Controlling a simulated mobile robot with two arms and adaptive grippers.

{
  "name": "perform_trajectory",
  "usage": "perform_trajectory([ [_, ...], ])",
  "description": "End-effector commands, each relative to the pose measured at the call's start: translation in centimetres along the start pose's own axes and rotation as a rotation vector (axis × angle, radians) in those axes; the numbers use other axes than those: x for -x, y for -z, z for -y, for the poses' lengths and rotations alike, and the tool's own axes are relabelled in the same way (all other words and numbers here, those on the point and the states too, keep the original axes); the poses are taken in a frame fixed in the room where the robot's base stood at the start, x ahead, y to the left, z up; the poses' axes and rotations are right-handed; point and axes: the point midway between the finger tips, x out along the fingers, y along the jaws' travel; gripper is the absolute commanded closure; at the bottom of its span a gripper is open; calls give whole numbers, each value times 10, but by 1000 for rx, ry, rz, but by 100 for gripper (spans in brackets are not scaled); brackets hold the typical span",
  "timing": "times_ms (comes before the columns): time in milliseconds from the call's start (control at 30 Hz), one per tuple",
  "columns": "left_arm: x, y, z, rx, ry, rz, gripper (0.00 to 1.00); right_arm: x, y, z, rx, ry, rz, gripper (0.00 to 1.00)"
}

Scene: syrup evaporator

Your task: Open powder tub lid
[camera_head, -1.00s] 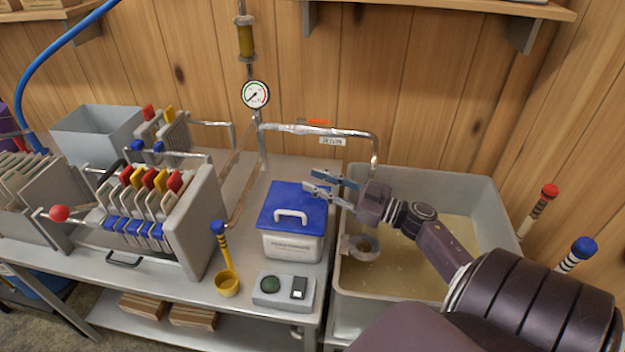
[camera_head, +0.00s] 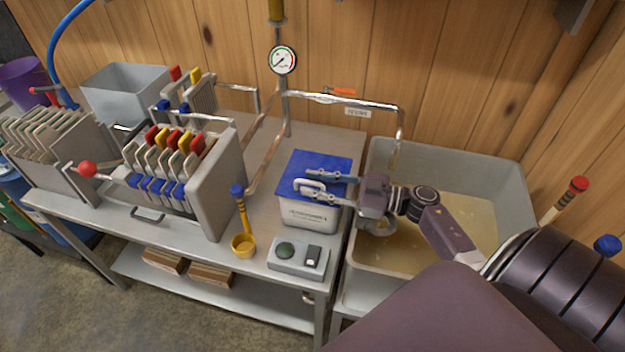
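The powder tub (camera_head: 308,213) is a white box with a blue lid (camera_head: 318,163) and a white handle (camera_head: 309,187) on top. It stands on the metal table, and the lid lies closed on it. My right gripper (camera_head: 304,180) reaches in from the right over the lid. Its two fingers are spread apart, with the handle close to their tips. I cannot tell whether a finger touches the handle. My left gripper is not in view.
A grey basin (camera_head: 358,262) of cloudy liquid stands right of the table, under my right arm. A yellow scoop (camera_head: 243,246) and a small grey control box (camera_head: 297,258) sit in front of the tub. A filter press (camera_head: 218,185) stands left. A pipe (camera_head: 345,101) runs behind.

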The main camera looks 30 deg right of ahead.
Motion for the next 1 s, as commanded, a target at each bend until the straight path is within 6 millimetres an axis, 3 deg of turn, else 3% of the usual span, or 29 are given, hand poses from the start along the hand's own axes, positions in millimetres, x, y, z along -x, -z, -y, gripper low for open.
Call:
perform_trajectory([
  [367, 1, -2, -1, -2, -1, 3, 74, -8, 0, 0, 0, 1, 0, 75],
  [600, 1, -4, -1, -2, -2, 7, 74, -7, 0, 0, 0, 1, 0, 100],
  [1000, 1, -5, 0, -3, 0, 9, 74, -8, 0, 0, 1, 2, 0, 100],
])
